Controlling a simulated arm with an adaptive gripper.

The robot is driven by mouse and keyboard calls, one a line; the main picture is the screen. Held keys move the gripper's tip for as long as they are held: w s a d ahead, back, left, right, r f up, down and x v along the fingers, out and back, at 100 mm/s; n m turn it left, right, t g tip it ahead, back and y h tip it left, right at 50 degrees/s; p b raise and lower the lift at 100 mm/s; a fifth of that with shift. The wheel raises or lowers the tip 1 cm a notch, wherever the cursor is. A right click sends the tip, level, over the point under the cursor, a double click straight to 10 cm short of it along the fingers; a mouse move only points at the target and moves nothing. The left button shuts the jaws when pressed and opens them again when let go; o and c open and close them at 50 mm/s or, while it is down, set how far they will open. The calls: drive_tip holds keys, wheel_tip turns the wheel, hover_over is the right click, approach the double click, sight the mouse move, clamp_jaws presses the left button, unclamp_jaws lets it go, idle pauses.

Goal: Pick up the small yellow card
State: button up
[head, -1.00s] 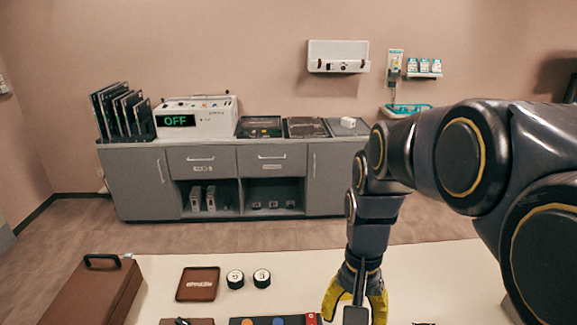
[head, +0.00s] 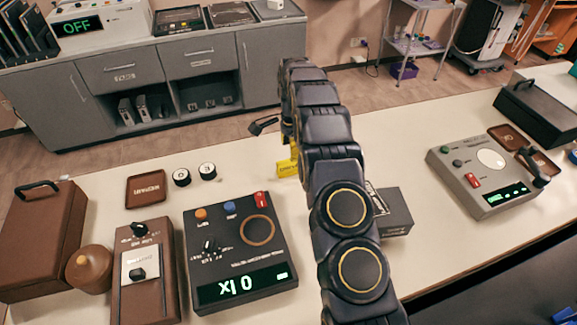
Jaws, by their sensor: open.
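My gripper (head: 290,152) is past the far end of my arm, over the far side of the cream table. It is mostly hidden behind my arm, and only a little yellow shows there. It is open. A yellow patch (head: 286,168) shows just below it, beside my arm. I cannot tell whether this patch is the small yellow card or a yellow finger of my gripper. No other yellow card shows clearly.
A black console reading X10 (head: 240,262), a brown tray (head: 146,189) and two round black-and-white pieces stand left of my arm. A dark grey box (head: 393,214) is close on its right. A grey device (head: 482,180) stands farther right. Bare table (head: 440,235) lies between.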

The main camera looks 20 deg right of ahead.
sight(290, 160)
wheel_tip(290, 160, down, 8)
drive_tip(key=shift+r, duration=0.1)
clamp_jaws()
idle(0.5)
